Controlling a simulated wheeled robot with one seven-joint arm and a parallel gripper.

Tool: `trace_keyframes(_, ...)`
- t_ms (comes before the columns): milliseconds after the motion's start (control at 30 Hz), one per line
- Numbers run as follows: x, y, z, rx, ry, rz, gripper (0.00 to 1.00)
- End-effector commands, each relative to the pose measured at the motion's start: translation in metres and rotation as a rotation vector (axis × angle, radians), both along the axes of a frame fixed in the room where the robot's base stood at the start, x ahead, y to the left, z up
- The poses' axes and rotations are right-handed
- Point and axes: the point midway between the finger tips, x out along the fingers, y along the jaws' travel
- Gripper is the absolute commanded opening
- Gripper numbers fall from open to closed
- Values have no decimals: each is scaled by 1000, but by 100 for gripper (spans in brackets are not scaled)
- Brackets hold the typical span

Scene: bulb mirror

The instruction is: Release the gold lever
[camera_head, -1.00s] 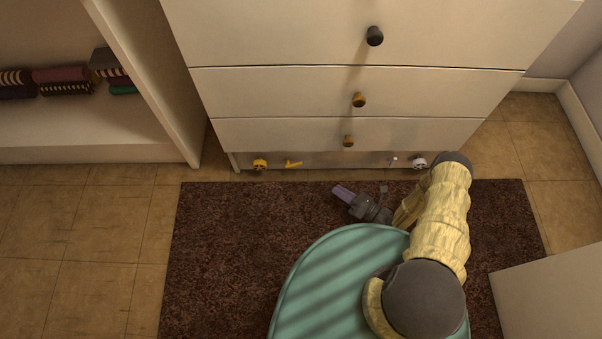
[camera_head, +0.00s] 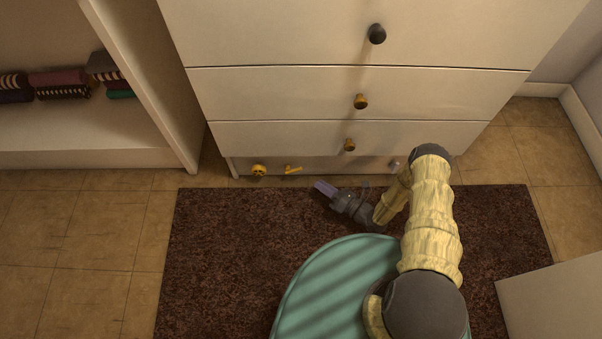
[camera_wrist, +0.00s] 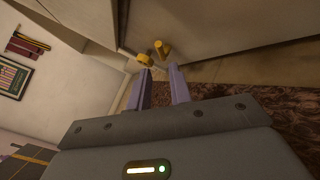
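The gold lever (camera_head: 293,170) sticks out low on the front of the white dresser, below the bottom drawer. A round gold knob (camera_head: 259,170) is just left of it. My gripper (camera_head: 320,186) is low over the rug, to the right of the lever and apart from it. In the wrist view the two purple fingers (camera_wrist: 160,72) are spread with an empty gap between them. The gold lever (camera_wrist: 161,50) shows beyond the fingertips, with the gold knob (camera_wrist: 145,59) to its left.
The white dresser (camera_head: 330,95) has a black knob and two gold knobs on its drawers. A silver handle (camera_head: 394,164) is at its lower right, partly by my arm. A shelf with folded cloths (camera_head: 60,82) stands left. A brown rug (camera_head: 230,250) covers the floor.

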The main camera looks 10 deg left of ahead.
Motion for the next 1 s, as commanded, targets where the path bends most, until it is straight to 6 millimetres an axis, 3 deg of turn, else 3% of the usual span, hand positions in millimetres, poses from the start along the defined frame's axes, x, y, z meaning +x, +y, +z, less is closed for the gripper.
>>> trace_keyframes(500, 36, 80, -3, 0, -2, 4, 21)
trace_keyframes(900, 40, 90, 0, 0, 1, 0, 21)
trace_keyframes(933, 40, 90, 0, 0, 1, 0, 19)
trace_keyframes(1000, 40, 89, 0, 0, 1, 0, 5)
